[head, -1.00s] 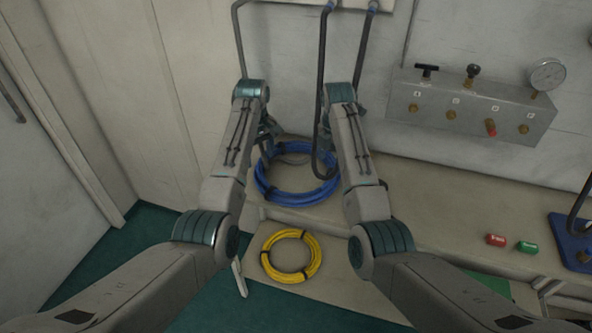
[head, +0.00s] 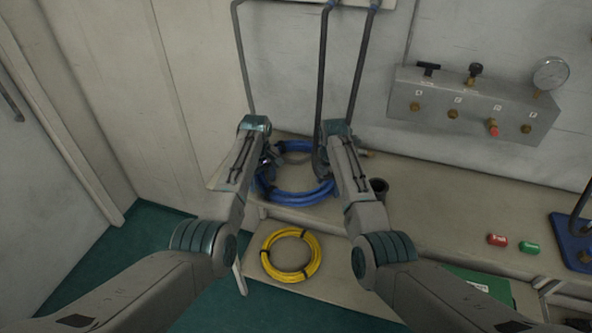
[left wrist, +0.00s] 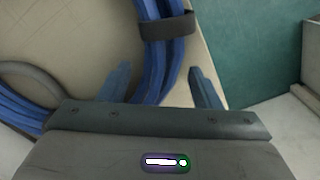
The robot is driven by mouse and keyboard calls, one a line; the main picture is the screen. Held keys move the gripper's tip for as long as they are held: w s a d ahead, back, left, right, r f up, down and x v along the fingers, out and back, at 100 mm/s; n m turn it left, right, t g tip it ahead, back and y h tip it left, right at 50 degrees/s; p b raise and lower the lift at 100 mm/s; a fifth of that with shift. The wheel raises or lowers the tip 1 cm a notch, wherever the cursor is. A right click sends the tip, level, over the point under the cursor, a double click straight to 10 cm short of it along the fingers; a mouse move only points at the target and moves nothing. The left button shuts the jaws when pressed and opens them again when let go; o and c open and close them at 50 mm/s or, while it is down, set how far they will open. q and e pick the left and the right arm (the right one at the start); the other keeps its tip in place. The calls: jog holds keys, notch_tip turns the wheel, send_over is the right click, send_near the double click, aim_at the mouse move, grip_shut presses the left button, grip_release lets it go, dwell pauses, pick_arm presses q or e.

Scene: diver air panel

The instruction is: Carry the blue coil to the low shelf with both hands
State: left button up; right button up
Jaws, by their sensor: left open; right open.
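The blue coil (head: 297,197) lies flat on the bench top, near its left end; it also shows in the left wrist view (left wrist: 155,60) with a dark strap around it. My left gripper (head: 266,172) is open at the coil's left side. In the left wrist view its two fingers (left wrist: 160,70) stand on either side of the blue hose bundle, not closed on it. My right gripper (head: 322,168) is open at the coil's right side, its fingers mostly hidden by my arm. The low shelf (head: 338,278) is the board below the bench front.
A yellow coil (head: 290,254) lies on the low shelf's left part. Dark pipes (head: 322,80) come down the wall behind the blue coil. A dark cup-like object (head: 379,188) stands right of my right arm. A valve panel (head: 470,105) is on the wall at right.

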pick_arm(q)
jog(key=shift+c, duration=0.5)
pick_arm(e)
jog(key=shift+c, duration=0.5)
pick_arm(q)
grip_shut()
pick_arm(e)
grip_shut()
pick_arm(q)
jog(key=shift+r, duration=0.25)
pick_arm(e)
jog(key=shift+r, duration=0.25)
